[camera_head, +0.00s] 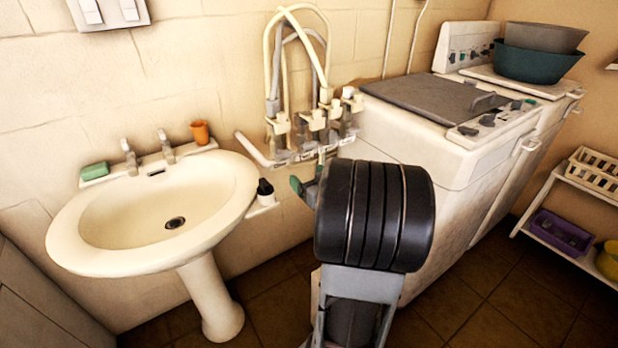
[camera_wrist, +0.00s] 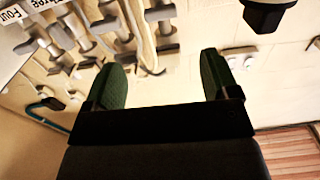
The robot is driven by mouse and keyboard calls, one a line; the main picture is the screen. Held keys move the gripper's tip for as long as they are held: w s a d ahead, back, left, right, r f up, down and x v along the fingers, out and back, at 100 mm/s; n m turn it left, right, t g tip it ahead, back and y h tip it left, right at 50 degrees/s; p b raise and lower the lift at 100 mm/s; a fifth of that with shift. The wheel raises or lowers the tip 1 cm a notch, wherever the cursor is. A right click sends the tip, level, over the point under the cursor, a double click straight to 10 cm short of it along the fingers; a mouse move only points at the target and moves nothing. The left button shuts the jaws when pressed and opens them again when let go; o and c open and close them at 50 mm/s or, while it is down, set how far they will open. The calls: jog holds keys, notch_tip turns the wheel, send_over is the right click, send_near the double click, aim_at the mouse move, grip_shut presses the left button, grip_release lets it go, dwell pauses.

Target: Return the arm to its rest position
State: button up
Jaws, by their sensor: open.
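My arm stands in the middle of the head view, its black rounded section hiding most of the gripper. The green tip of my gripper (camera_head: 298,186) shows just left of the arm, below the valves and right of the washbasin (camera_head: 75,235). In the wrist view, the two green fingers of my gripper (camera_wrist: 160,82) are spread wide with nothing between them. Beyond them are the pale wall and the pipe valves (camera_wrist: 70,40), which carry labels reading "Three" and "Four". I cannot tell the distance from the fingers to the wall.
A washing machine (camera_head: 410,140) stands close on the right of my arm. A black-topped item (camera_head: 265,188) sits on a small ledge beside the basin. An orange cup (camera_head: 200,132) and green soap (camera_head: 94,170) rest on the basin's back edge. Tiled floor shows at lower right.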

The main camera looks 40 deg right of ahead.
dwell(0.4)
jog(key=s+d+f+m+g+h+p, duration=0.1)
jog(key=s+d+f+m+g+h, duration=0.3)
jog(key=f+g, duration=0.4)
jog(key=s+a+r+n+g+y+p, duration=0.3)
jog(key=a+r+p, duration=0.3)
jog(key=a, duration=0.8)
jog(key=s+a+r+n+g+y+p, duration=0.3)
jog(key=a+r, duration=0.8)
jog(key=a, duration=0.4)
jog(key=s+p, duration=0.1)
jog(key=p, duration=0.1)
jog(key=shift+a+r+y+p, duration=0.15)
jog(key=shift+r+y+p, duration=0.05)
jog(key=shift+y+p, duration=0.15)
jog(key=shift+c, duration=0.4)
